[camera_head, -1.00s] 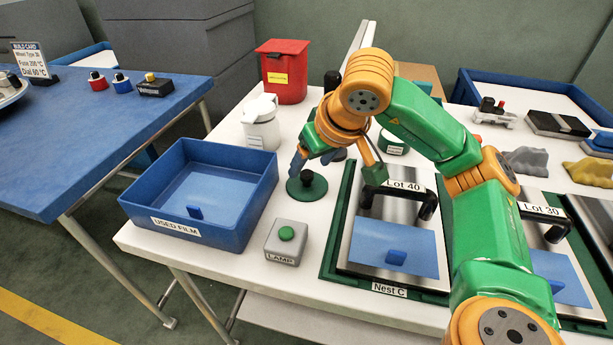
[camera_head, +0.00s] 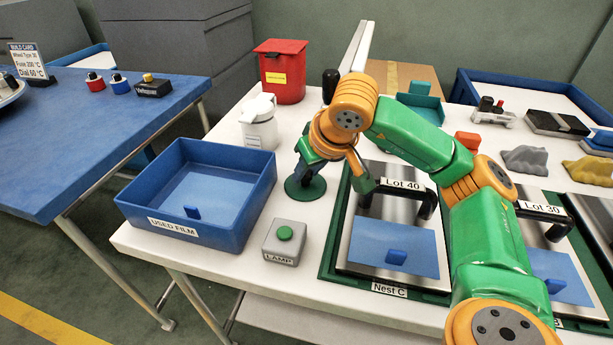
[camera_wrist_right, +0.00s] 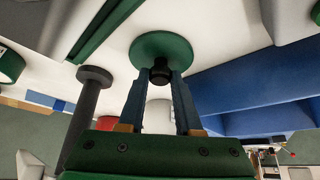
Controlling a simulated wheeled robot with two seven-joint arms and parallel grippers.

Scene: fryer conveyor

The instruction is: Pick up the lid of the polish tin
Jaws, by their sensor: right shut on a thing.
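The lid, a dark green disc with a black knob (camera_head: 292,189), lies flat on the white table between the blue bin and Nest C. It also shows in the right wrist view (camera_wrist_right: 160,46). My right gripper (camera_head: 305,176) points down over it. In the right wrist view the fingertips (camera_wrist_right: 160,76) are on either side of the black knob, shut on it. The knob is hidden by the gripper in the head view. A round green-and-white tin (camera_wrist_right: 9,66) shows at the left edge of the wrist view. My left gripper is not in view.
The blue USED FILM bin (camera_head: 240,226) stands close left of the lid. The LAMP box (camera_head: 283,255) is in front, a white jug (camera_head: 259,130) behind. Nest C's green frame (camera_head: 333,250) is to the right. A dark round-topped post (camera_wrist_right: 88,105) stands close by.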

